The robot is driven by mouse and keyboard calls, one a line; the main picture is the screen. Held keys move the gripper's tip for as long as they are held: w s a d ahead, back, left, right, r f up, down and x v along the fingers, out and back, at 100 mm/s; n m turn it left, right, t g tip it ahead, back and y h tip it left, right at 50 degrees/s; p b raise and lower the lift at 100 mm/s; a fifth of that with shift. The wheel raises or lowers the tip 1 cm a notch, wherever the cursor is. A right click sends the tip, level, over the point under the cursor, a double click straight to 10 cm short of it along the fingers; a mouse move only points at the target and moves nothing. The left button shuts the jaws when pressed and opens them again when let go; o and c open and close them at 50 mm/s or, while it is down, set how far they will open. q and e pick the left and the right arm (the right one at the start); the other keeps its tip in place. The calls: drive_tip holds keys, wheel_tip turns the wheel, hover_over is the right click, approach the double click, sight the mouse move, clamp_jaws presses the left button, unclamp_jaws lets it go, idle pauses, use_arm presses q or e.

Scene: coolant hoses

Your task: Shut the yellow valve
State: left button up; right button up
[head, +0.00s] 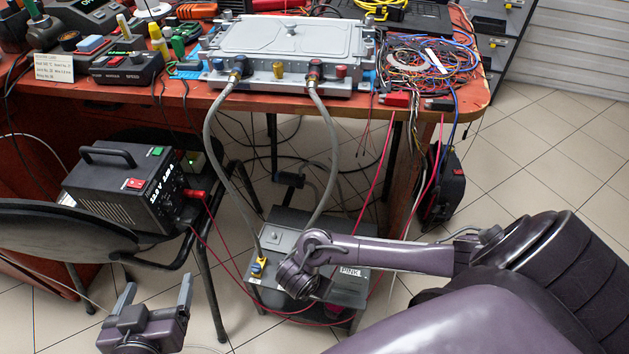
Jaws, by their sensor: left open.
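The yellow valve (259,265) is a small yellow fitting on the left of the top of a dark grey box (285,222) on the floor. A grey hose (222,170) runs from the cold plate's fitting down to it. A second grey hose (334,150) goes down to the same box. My left gripper (157,287) is at the lower left, open and empty, its fingers apart and pointing up the picture, left of the valve and clear of it. My right arm comes in from the right and its wrist covers part of the box, close to the valve. Its gripper fingers do not show.
A silver cold plate (290,40) sits on the red table (190,92). A black power supply (125,185) stands on a chair (60,228) at the left. Red cables (377,170) hang from the table and loop near the box. Tiled floor is free at the right.

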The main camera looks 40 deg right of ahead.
use_arm(q)
drive_tip(key=shift+f, duration=0.1)
use_arm(e)
drive_tip(key=shift+c, duration=0.7)
